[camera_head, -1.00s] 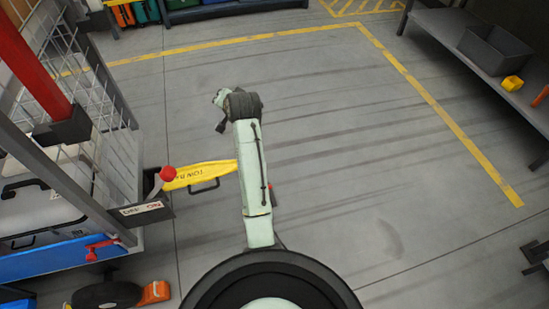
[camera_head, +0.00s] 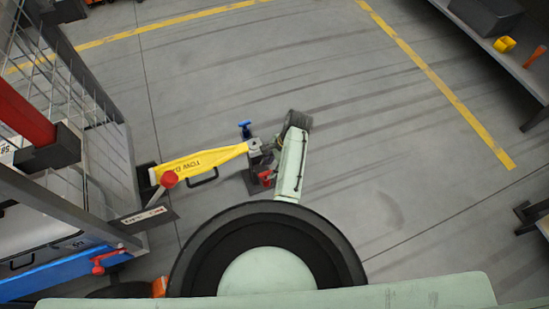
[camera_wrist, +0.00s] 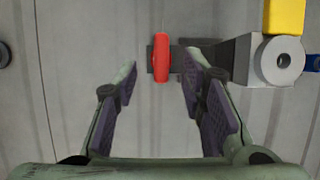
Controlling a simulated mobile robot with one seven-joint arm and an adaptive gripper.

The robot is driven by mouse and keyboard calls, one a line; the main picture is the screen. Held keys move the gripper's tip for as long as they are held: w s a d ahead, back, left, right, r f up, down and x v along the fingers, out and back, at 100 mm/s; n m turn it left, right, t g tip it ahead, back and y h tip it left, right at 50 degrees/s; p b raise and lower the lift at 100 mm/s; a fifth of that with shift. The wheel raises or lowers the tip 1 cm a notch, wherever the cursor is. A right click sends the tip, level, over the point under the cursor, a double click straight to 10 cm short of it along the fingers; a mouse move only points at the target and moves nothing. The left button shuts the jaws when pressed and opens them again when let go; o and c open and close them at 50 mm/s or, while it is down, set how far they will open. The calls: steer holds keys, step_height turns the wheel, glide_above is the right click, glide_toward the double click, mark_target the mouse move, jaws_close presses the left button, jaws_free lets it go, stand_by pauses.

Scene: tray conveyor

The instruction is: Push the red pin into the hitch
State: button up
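The red pin (camera_wrist: 161,58) shows in the wrist view as a rounded red handle above a dark grey block. In the head view it is a small red shape (camera_head: 265,177) beside my arm. The grey hitch (camera_wrist: 215,58) extends right of it. The yellow tow bar (camera_head: 203,161) ends in a grey ring (camera_wrist: 283,62) at the hitch. My gripper (camera_wrist: 160,72) is open, its fingers on either side of the pin's line, with visible gaps and no contact. How deep the pin sits is hidden.
A mesh-sided cart (camera_head: 75,135) with a blue base stands at left. A red knob (camera_head: 169,179) is near the tow bar's cart end. A blue handle (camera_head: 245,129) rises by the hitch. A shelf (camera_head: 515,65) stands at right.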

mark_target(267, 172)
steer(key=shift+x, duration=2.75)
steer(key=shift+w, duration=0.1)
steer(key=shift+c, duration=0.3)
jaws_close()
steer(key=shift+r, duration=0.2)
steer(key=shift+r+p, duration=2.7)
steer(key=shift+p, duration=0.2)
step_height(267, 172, up, 4)
steer(key=p, duration=0.4)
steer(key=shift+p, duration=0.3)
